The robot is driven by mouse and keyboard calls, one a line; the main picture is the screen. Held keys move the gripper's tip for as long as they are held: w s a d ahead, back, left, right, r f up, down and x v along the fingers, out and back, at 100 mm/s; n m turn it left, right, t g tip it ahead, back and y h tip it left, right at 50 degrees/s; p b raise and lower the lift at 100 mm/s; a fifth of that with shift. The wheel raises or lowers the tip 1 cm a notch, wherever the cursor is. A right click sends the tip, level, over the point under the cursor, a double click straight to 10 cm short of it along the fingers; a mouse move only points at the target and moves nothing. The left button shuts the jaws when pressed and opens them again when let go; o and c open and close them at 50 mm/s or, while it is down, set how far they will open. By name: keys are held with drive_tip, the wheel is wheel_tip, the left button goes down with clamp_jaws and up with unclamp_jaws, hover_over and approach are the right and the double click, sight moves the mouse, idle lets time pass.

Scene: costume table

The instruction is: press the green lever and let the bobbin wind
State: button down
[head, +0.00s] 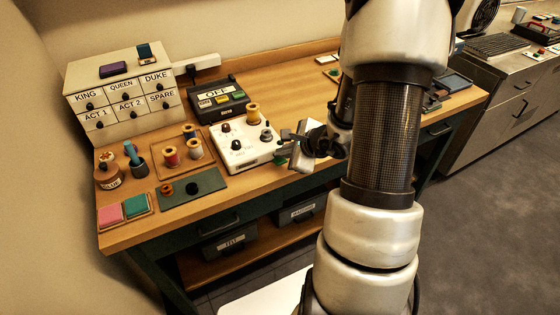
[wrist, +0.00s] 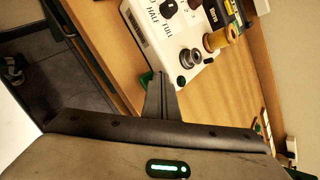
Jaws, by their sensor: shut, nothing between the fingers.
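The white bobbin winder (head: 236,156) stands on the wooden table, with dark knobs on top and a spool of golden thread (head: 253,114) at its back. A metal-grey bobbin (head: 266,136) sits near its right end; it also shows in the wrist view (wrist: 189,58). The green lever (head: 280,160) sticks out low at the winder's right side; in the wrist view the green lever (wrist: 146,78) is just beside the fingertips. My gripper (head: 287,136) is shut and empty, close to that side. I cannot tell whether it touches the lever.
A tray of thread spools (head: 178,168), a dark green mat (head: 192,190) and a labelled drawer cabinet (head: 122,90) are to the left.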

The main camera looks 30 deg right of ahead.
sight(283, 161)
drive_tip(key=shift+f+b, duration=0.95)
drive_tip(key=shift+b, duration=0.25)
idle(1.1)
drive_tip(key=shift+r, duration=0.15)
idle(0.3)
drive_tip(key=shift+r+p, duration=0.9)
drive_tip(key=shift+r, duration=0.35)
drive_tip(key=shift+r, duration=0.1)
drive_tip(key=shift+r+p, duration=1.75)
drive_tip(key=shift+r, duration=0.7)
